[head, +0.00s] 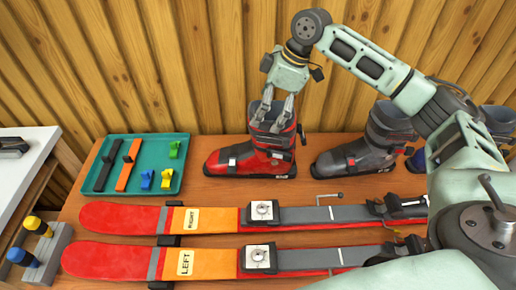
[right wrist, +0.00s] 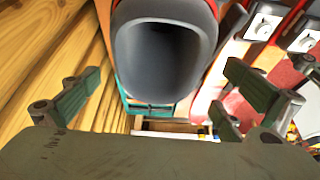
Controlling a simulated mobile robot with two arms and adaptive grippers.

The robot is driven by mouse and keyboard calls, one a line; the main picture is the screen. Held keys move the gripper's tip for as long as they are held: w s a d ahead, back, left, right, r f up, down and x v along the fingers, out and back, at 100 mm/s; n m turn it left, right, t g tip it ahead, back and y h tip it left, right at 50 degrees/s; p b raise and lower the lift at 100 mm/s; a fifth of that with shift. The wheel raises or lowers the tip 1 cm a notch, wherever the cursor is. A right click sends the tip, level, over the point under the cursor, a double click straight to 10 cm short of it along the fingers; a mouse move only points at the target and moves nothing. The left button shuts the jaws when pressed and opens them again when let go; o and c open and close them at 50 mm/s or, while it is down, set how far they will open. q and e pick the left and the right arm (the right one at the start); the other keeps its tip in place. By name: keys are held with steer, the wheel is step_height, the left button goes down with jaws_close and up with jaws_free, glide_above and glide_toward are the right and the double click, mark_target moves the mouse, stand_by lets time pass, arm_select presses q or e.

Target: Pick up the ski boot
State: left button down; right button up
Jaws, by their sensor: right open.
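A red ski boot with a dark grey cuff (head: 258,155) stands upright on the bench near the wooden wall, toe to the left. My right gripper (head: 275,115) is open at the top of its cuff, coming down from above. In the right wrist view the boot's grey cuff (right wrist: 165,52) with its dark opening lies between and beyond the two spread fingers of the gripper (right wrist: 160,95). I cannot tell whether a finger touches it. A grey ski boot (head: 365,150) stands to the right of the red one. My left gripper is not in view.
Two red-orange skis with bindings (head: 205,220) lie in front of the boots. A teal tray (head: 150,142) with small parts is at left. A grey holder with screwdrivers (head: 45,250) stands front left.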

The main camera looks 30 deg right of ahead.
steer(key=x, duration=0.4)
steer(key=shift+w+d, duration=0.1)
steer(key=shift+w, duration=0.05)
steer(key=shift+f, duration=0.15)
steer(key=c, duration=2)
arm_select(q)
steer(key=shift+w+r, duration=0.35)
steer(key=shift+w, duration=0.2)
arm_select(e)
steer(key=shift+w, duration=0.15)
steer(key=shift+c, duration=0.5)
steer(key=shift+r, duration=0.35)
